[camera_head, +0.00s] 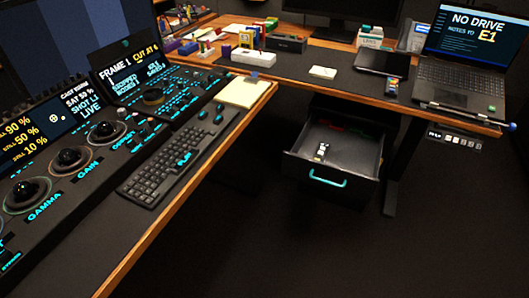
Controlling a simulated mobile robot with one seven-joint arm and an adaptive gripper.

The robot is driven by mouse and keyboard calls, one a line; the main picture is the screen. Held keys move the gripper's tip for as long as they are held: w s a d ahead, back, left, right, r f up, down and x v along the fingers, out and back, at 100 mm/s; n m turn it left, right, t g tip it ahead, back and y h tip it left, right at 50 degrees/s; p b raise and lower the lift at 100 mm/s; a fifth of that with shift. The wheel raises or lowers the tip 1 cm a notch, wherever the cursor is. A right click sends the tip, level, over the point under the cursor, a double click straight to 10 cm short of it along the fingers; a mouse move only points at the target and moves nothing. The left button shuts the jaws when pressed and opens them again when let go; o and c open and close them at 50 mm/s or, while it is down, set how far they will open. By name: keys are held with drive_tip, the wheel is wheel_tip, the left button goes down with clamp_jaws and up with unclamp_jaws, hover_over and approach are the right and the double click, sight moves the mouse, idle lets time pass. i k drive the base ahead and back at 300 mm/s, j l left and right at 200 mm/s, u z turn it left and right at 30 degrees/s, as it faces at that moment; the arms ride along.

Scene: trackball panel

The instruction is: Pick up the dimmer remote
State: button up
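I cannot tell for sure which thing is the dimmer remote. A small dark handheld-like item (392,86) with coloured marks lies near the front edge of the back desk, left of the laptop. A small white-and-black item (321,152) lies inside the open drawer (345,181), toward its left side; its details are too small to read. My gripper is not in view.
The left desk holds a trackball panel (75,160), a keyboard (160,175) and a yellow notepad (244,92). The back desk (290,64) carries a laptop (470,60), a dark tablet (384,62) and a white pad (323,72). The drawer sticks out over clear dark floor.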

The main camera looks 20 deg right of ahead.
sight(327, 147)
drive_tip(key=l+u, duration=0.1)
drive_tip(key=u, duration=0.85)
drive_tip(key=l+u, duration=0.15)
drive_tip(key=u, duration=0.3)
drive_tip(key=k+l, duration=0.2)
drive_tip(key=l, duration=0.2)
drive_tip(key=k+l, duration=0.2)
drive_tip(key=l, duration=0.2)
drive_tip(key=k+l, duration=0.2)
drive_tip(key=l, duration=0.2)
drive_tip(key=k+l, duration=0.2)
drive_tip(key=l, duration=0.15)
drive_tip(key=k+l, duration=0.2)
drive_tip(key=l, duration=0.2)
drive_tip(key=k+l, duration=0.2)
drive_tip(key=l, duration=0.2)
drive_tip(key=k+l, duration=0.2)
drive_tip(key=l, duration=0.2)
drive_tip(key=k+l, duration=0.2)
drive_tip(key=l, duration=0.55)
drive_tip(key=i, duration=0.3)
